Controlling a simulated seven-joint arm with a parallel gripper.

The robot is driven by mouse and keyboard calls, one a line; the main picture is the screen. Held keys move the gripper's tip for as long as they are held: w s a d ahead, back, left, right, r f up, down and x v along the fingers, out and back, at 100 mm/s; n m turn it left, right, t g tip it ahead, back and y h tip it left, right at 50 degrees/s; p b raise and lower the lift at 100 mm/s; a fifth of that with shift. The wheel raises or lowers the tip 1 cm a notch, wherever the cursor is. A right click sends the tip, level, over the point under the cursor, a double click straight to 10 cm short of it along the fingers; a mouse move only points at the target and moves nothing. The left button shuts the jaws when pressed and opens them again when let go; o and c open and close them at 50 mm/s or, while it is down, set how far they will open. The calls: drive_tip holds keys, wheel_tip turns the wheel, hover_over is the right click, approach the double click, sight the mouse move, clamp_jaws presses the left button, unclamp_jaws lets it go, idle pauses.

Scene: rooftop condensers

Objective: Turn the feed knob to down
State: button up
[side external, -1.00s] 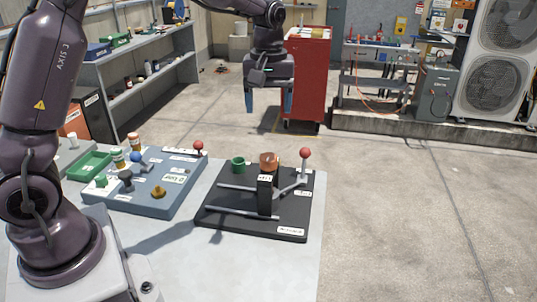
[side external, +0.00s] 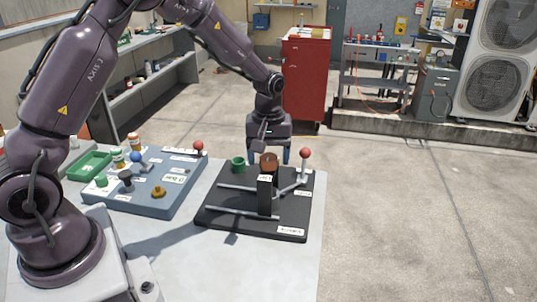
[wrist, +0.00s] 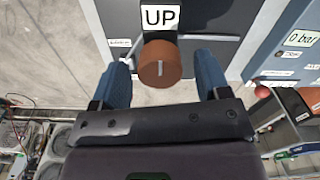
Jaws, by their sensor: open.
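An orange-brown round knob (side external: 268,163) sits on top of a black post on a black panel (side external: 215,222). No label naming it as the feed knob is readable. In the wrist view the knob (wrist: 158,80) has a short white mark, upright in the picture and in line with a white "UP" label (wrist: 160,18). No "down" label is readable. My gripper (side external: 268,154) points down just above and around the knob in the side view. In the wrist view its two blue fingers (wrist: 163,62) stand open, one on each side of the knob, with gaps.
A red-ball lever (side external: 305,154) stands close right of the knob, and a green cup-like part (side external: 238,163) close left. Metal rods (side external: 242,211) cross the panel. A blue-grey control panel (side external: 160,205) with another red-ball lever (side external: 198,147) lies further left.

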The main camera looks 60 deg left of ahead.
drive_tip(key=shift+c, duration=0.2)
drive_tip(key=c, duration=0.9)
drive_tip(key=shift+m, duration=0.3)
drive_tip(key=m, duration=1.1)
drive_tip(key=shift+r, duration=0.1)
drive_tip(key=o, duration=0.9)
